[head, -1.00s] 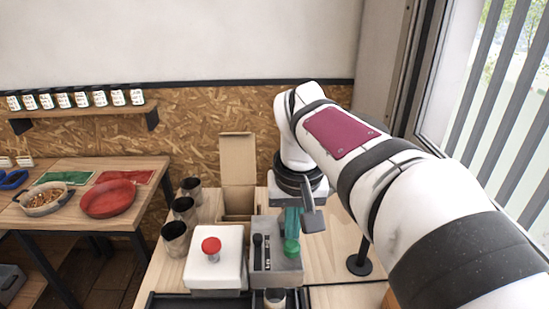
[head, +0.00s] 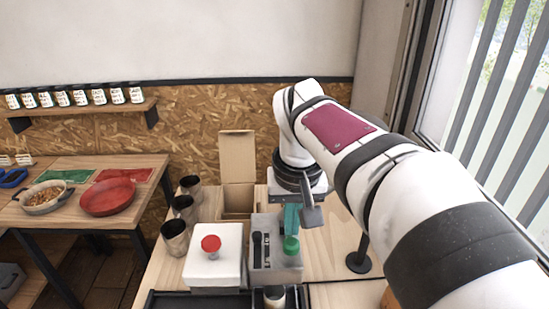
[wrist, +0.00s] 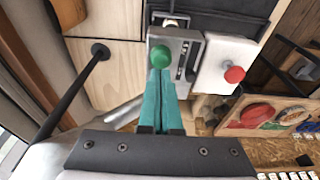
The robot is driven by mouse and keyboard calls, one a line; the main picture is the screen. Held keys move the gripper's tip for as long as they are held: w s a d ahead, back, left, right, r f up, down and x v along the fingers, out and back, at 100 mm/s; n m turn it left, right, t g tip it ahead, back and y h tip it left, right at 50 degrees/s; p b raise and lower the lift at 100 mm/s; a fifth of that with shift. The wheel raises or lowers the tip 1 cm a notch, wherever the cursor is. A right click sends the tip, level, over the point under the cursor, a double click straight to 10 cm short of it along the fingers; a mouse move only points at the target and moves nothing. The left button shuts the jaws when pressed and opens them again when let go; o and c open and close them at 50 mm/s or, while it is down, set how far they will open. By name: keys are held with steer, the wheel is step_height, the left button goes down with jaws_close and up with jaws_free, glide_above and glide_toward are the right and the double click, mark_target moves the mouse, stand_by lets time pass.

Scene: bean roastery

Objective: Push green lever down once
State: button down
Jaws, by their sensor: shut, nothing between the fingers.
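The green lever shows as a round green knob (head: 291,245) on a grey box (head: 276,265) with a slot beside it. In the wrist view the knob (wrist: 162,56) stands at the top centre. My gripper (head: 292,229) has teal fingers, and they are shut and empty. In the wrist view the fingertips of my gripper (wrist: 161,76) end right at the knob's near edge. I cannot tell whether they touch it. The lever's stem is hidden under the knob.
A white box with a red button (head: 211,243) stands left of the grey box. Several dark cups (head: 175,238) line the left edge. An open cardboard box (head: 238,160) stands behind. A black-based stand (head: 358,262) is at the right. A black tray (head: 200,300) lies in front.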

mark_target(291, 240)
steer(key=shift+f, duration=0.3)
steer(key=shift+f, duration=1.95)
steer(key=shift+r, duration=3.05)
steer(key=s+f+m, duration=0.2)
steer(key=s+f, duration=0.2)
steer(key=s, duration=0.4)
steer(key=s+d+f+m+g+y, duration=0.1)
steer(key=s+f, duration=0.3)
steer(key=s, duration=0.4)
steer(key=s+f+m+g, duration=0.1)
steer(key=s+f, duration=0.3)
steer(key=s, duration=0.5)
steer(key=shift+d+f+m+y, duration=0.3)
steer(key=shift+d+m+y, duration=0.1)
steer(key=shift+m, duration=0.4)
